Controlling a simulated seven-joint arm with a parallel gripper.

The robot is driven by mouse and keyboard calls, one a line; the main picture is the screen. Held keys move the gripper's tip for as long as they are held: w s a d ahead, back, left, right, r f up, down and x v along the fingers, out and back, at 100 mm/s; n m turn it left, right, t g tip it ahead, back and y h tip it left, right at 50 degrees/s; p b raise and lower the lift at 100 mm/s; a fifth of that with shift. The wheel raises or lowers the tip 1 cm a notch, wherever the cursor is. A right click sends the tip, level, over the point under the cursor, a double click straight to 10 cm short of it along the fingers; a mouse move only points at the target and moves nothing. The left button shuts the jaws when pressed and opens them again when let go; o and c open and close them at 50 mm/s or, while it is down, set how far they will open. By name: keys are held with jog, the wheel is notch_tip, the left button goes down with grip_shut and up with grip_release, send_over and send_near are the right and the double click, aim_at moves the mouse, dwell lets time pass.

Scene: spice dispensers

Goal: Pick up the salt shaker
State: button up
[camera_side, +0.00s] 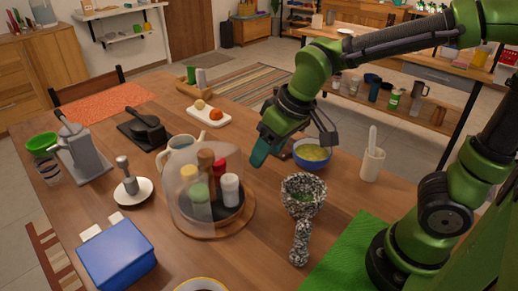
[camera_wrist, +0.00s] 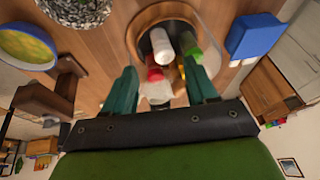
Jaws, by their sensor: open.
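A white shaker (camera_side: 230,190), which looks like the salt shaker, stands upright at the right of a small group of dispensers. Beside it are a red-topped one (camera_side: 220,172), a green one (camera_side: 199,192) and a brown one (camera_side: 206,162). A clear cover (camera_side: 178,205) surrounds them on a round wooden board (camera_side: 246,222). My gripper (camera_side: 262,150) is open and empty, above and behind the group to the right. In the wrist view its teal fingers (camera_wrist: 161,85) are spread, with the white shaker (camera_wrist: 162,44) ahead between them. Labels are unreadable.
A speckled vessel (camera_side: 303,190) and a blue bowl of yellow food (camera_side: 313,153) stand to the right. A pale jug (camera_side: 184,152) is behind the cover, a blue box (camera_side: 116,257) front left. Another green and white pair (camera_side: 200,78) stands at the back.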

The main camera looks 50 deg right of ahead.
jog(key=n, duration=0.2)
send_near(231, 180)
jog(key=shift+h, duration=0.3)
jog(key=x, duration=0.7)
jog(key=shift+a+f, duration=0.3)
jog(key=shift+f, duration=0.05)
jog(key=shift+x, duration=3)
jog(key=shift+w+d, duration=0.15)
jog(key=shift+w, duration=0.05)
jog(key=shift+r, duration=0.1)
jog(key=shift+c, duration=0.3)
jog(key=c, duration=0.7)
